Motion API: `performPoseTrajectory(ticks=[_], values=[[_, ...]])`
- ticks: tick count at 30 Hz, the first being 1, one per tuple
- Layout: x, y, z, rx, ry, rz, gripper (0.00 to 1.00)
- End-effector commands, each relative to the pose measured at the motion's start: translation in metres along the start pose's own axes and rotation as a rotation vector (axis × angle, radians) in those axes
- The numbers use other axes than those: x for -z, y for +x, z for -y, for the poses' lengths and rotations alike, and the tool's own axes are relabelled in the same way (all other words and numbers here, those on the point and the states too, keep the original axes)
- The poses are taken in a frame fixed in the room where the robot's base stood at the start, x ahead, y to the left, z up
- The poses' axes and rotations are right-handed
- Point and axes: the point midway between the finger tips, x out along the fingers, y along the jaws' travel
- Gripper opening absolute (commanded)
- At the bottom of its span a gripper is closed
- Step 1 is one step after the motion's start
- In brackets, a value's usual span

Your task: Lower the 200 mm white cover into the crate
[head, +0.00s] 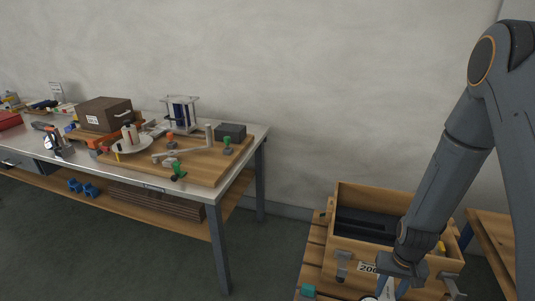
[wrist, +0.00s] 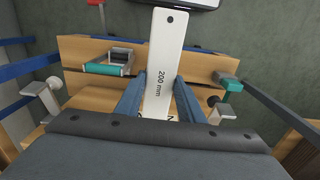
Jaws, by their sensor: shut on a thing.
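The white cover (wrist: 164,50) is a long flat strip marked "200 mm" with a hole near one end. My gripper (wrist: 160,85) is shut on it, one blue finger on each side. In the head view my gripper (head: 388,285) is low at the front of the open wooden crate (head: 378,198), with a "200" label beside it. The cover's lower part is cut off there by the frame edge. Wooden boards (wrist: 84,52) with metal latches and teal handles show behind the cover in the wrist view. I cannot tell whether the cover touches the crate.
The crate holds a dark insert (head: 365,222) and stands on a slatted wooden stand (head: 313,255). Another wooden surface (head: 490,240) is at the right. A metal workbench (head: 240,152) with a brown box (head: 104,114) and several fixtures stands left. Floor is clear between them.

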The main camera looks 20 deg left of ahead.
Motion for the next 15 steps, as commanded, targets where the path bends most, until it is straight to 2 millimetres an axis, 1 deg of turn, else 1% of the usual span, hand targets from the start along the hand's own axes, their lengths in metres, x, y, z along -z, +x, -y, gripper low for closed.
performPoseTrajectory(ticks=[1, 3, 6, 9, 10, 12, 15], values=[[0.005, -0.028, 0.003, 0.0, -0.006, -0.008, 0.08], [0.009, -0.056, 0.006, 0.0, -0.012, -0.007, 0.08], [0.011, -0.087, 0.009, 0.0, -0.018, -0.006, 0.08], [0.011, -0.106, 0.009, 0.0, -0.019, -0.002, 0.08], [0.011, -0.11, 0.009, 0.0, -0.019, -0.001, 0.08], [0.011, -0.115, 0.009, 0.0, -0.018, -0.001, 0.08], [0.011, -0.117, 0.008, 0.0, -0.016, 0.0, 0.08]])
